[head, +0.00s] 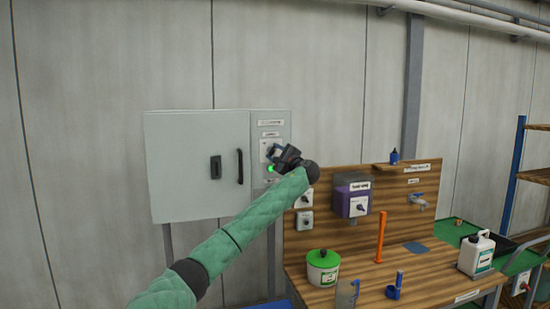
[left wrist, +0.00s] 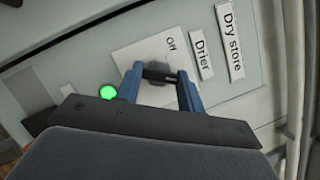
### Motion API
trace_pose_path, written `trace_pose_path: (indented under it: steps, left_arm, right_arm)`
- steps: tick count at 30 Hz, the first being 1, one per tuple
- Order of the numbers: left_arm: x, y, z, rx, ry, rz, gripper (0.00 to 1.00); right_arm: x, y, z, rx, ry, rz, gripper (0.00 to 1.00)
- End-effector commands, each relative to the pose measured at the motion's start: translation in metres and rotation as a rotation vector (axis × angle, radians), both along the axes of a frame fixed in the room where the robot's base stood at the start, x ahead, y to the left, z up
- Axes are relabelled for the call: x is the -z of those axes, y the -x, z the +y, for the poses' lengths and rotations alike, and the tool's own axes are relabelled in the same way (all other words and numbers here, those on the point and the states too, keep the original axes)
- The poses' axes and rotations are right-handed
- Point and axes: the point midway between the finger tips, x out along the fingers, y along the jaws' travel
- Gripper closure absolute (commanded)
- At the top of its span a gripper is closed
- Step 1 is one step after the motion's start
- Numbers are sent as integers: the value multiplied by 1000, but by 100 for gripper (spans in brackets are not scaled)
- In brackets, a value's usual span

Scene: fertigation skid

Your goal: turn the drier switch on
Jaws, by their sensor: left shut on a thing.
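The drier switch (left wrist: 158,73) is a dark handle on a white plate (left wrist: 130,57) marked "Off", beside a "Drier" label (left wrist: 202,55). My left gripper (left wrist: 160,80) has its blue fingers on either side of the handle and is shut on it. In the head view my left gripper (head: 274,154) is at the narrow right-hand panel of the grey cabinet (head: 200,150) and hides the switch. A green lamp (left wrist: 107,92) is lit near the plate; it also shows in the head view (head: 271,169). My right gripper is not in view.
A "Dry store" label (left wrist: 231,40) sits beside the drier label. Right of the cabinet, a wooden backboard (head: 335,220) carries a purple and grey unit (head: 352,196). The bench below holds a green-lidded tub (head: 323,268), an orange upright (head: 380,238) and a white jug (head: 476,254).

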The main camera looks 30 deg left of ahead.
Motion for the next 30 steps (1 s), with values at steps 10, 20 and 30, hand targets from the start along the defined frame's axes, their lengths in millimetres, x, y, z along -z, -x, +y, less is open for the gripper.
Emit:
trace_pose_path:
  steps: [10,20,30]
  left_arm:
    - [6,0,-1,2,-112,136,85]
    - [6,0,-1,1,-139,170,85]
    - [7,0,-1,2,-140,171,56]
  right_arm:
    - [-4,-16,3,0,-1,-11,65]
    - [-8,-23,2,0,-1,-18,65]
    - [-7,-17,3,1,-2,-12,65]
